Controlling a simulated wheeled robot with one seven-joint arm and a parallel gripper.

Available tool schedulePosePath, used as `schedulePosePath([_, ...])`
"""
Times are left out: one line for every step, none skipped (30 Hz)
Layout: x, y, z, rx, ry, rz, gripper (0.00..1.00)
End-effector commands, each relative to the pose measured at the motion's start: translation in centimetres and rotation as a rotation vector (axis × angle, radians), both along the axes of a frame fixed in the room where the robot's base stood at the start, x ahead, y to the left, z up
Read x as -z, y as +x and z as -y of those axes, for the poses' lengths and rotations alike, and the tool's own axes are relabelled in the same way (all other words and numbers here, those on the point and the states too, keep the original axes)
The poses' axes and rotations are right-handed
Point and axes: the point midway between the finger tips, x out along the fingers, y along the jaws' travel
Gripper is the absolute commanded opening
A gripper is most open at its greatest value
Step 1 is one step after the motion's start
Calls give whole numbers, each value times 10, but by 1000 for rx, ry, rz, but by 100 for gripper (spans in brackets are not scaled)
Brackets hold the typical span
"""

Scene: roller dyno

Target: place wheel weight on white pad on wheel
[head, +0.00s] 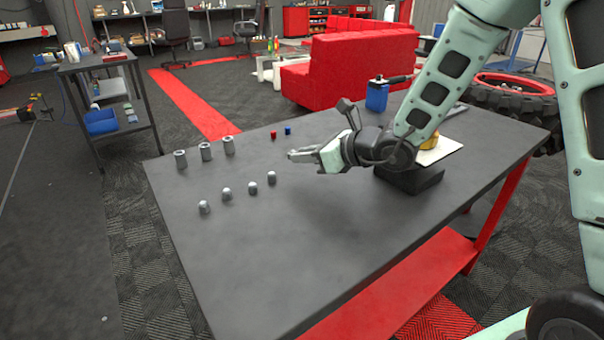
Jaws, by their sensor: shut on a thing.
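My gripper (303,155) is above the dark workbench, left of its wrist, with its fingers pointing left. It is shut on a small grey piece at the fingertips, which fits the wheel weight, but the fingers hide most of it. A wheel with a black tyre and a red rim (514,84) lies behind the bench at the right, partly hidden by my arm. I cannot make out a white pad on it. A flat white sheet (443,150) lies on the bench behind my wrist, partly covered by the arm and a yellow object. My gripper is well left of the wheel.
A red sofa (350,65) stands behind.

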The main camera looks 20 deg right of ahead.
Motion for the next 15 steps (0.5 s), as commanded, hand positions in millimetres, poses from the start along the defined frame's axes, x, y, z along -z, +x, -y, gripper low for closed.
schedulePosePath([5, 0, 0, -1, 0, -1, 0])
schedulePosePath([7, 0, 0, -1, 0, 0, 0])
schedulePosePath([9, 0, 0, -1, 0, 0, 0])
schedulePosePath([11, 0, 0, -1, 0, 0, 0])
schedulePosePath([14, 0, 0, -1, 0, 0, 0])
schedulePosePath([19, 0, 0, -1, 0, -1, 0])
schedulePosePath([24, 0, 0, -1, 0, -2, 0])
schedulePosePath([28, 0, 0, 0, 1, -4, 0])
schedulePosePath([34, 0, 0, 0, 1, -2, 0])
schedulePosePath([38, 0, 0, 0, 1, -2, 0])
schedulePosePath([41, 0, 0, -1, 0, -2, 0])
schedulePosePath([44, 0, 0, -1, 0, 0, 0])
schedulePosePath([44, 0, 0, -1, 0, 0, 0])
schedulePosePath([44, 0, 0, -1, -1, 2, 0])
schedulePosePath([44, 0, 0, -1, -1, 2, 0])
